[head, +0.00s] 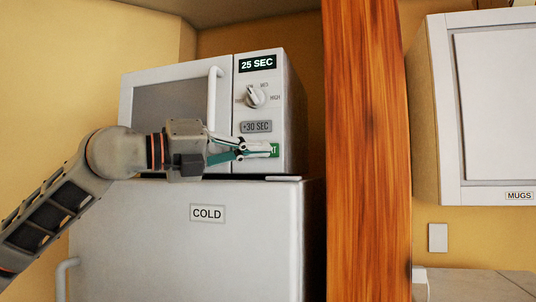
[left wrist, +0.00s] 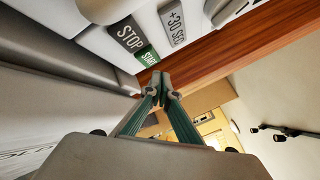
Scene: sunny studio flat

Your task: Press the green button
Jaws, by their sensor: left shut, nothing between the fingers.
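The green START button (head: 275,153) is at the lower right of the white microwave's front panel, partly hidden by my gripper in the head view. It also shows in the left wrist view (left wrist: 149,56), beside the dark STOP button (left wrist: 130,38). My left gripper (head: 269,148) is shut and empty, its fingertips in front of the green button in the head view. In the left wrist view the fingertips (left wrist: 162,80) are just below the button's edge. I cannot tell whether they touch it. My right gripper is not in view.
The microwave (head: 128,100) stands on a white fridge (head: 250,250) labelled COLD. Its display (head: 257,63) reads 25 SEC, above a knob (head: 255,96) and a grey +30 SEC button (head: 256,127). A wooden post (head: 366,150) stands close on the right, with a MUGS cabinet (head: 440,110) beyond.

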